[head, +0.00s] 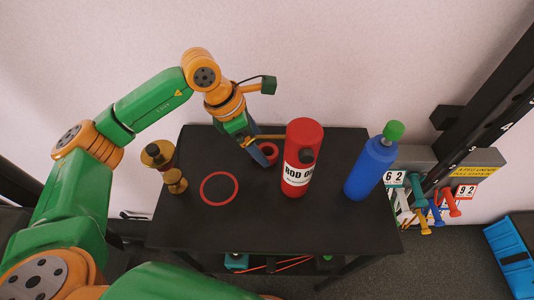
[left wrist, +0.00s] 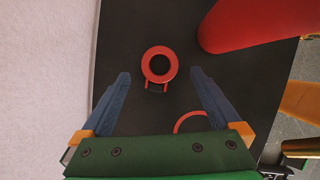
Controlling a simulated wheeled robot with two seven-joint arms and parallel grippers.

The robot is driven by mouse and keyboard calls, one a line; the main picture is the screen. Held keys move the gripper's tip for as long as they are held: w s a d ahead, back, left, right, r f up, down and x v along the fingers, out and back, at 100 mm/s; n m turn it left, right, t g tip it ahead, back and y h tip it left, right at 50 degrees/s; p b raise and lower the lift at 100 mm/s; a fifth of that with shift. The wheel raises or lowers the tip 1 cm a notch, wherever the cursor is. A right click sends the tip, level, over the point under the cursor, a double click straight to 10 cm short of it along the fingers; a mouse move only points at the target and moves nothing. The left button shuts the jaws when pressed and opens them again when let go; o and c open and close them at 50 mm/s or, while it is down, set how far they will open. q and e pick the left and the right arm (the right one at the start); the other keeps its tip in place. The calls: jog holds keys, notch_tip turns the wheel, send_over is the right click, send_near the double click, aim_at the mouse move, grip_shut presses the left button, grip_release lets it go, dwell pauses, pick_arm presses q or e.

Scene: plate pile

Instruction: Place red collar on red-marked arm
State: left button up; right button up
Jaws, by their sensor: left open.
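A small thick red collar (head: 268,152) with a dark block on one side lies on the black table, left of the red cylinder. It also shows in the left wrist view (left wrist: 148,75), just beyond and between the fingertips. My left gripper (head: 260,150) is open and empty above the table beside the collar; its blue fingers (left wrist: 160,76) stand wide apart. One finger partly overlaps the collar in the head view. I cannot make out a red-marked arm. A thin red ring (head: 203,190) lies flat at the table's left; part of it shows in the left wrist view (left wrist: 178,122).
A red labelled cylinder (head: 303,135) stands close right of the collar. A blue bottle with a green cap (head: 370,168) stands at the table's right. Brass weights (head: 175,182) are at the left edge. The table's front middle (head: 270,225) is clear.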

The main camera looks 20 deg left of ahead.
aim_at(265, 150)
pick_arm(q)
jog(key=x, duration=0.3)
jog(key=shift+w+d+f, duration=0.1)
jog(key=shift+d+f, duration=0.05)
jog(key=shift+d, duration=0.1)
grip_shut()
